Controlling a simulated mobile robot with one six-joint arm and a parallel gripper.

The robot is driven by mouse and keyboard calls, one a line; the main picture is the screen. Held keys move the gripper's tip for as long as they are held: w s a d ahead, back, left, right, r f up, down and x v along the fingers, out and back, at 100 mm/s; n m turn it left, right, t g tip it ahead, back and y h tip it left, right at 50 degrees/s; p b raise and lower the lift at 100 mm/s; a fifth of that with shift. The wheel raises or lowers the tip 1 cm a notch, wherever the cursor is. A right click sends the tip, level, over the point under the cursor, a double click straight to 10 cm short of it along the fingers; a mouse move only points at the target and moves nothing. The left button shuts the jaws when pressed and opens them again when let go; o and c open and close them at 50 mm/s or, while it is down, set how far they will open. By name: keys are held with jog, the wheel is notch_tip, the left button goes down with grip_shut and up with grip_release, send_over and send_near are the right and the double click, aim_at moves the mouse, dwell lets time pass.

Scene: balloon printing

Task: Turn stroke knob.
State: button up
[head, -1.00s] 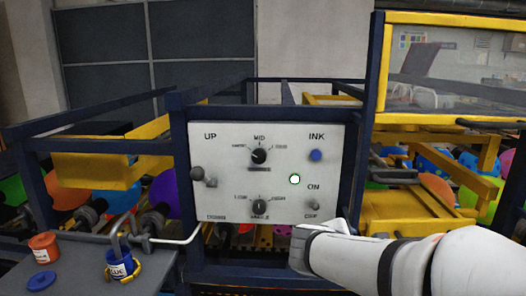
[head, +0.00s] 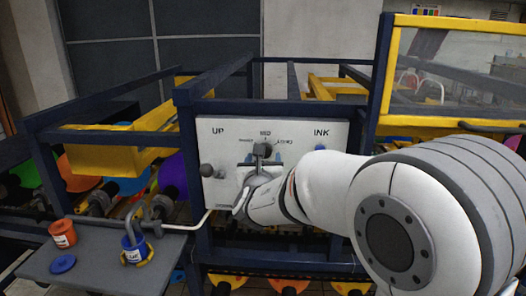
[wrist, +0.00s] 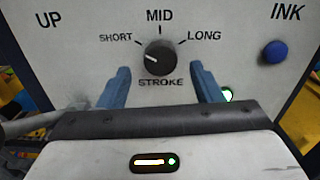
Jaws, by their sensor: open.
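The stroke knob (wrist: 158,57) is a round black dial on the white control panel (wrist: 85,55), with SHORT, MID and LONG printed around it and STROKE below. Its white mark points left, towards the SHORT side. My gripper (wrist: 160,70) is open, with one blue finger on each side below the knob and a gap between each finger and the dial. In the head view my gripper (head: 262,162) is in front of the panel's upper middle and partly hides the knob. Whether the fingertips reach as far as the knob's depth is unclear.
A blue INK button (wrist: 275,52) is right of the knob. A grey lever knob (head: 206,170) sticks out at the panel's left. My arm covers the lower right panel. A grey side table (head: 95,272) holds a red pot (head: 63,234) and a blue pot (head: 133,249).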

jog(key=shift+w+d+p, duration=0.1)
jog(key=shift+w+p, duration=0.25)
jog(key=shift+w, duration=1.05)
jog(key=shift+c, duration=0.2)
jog(key=c, duration=0.9)
jog(key=shift+c, duration=0.2)
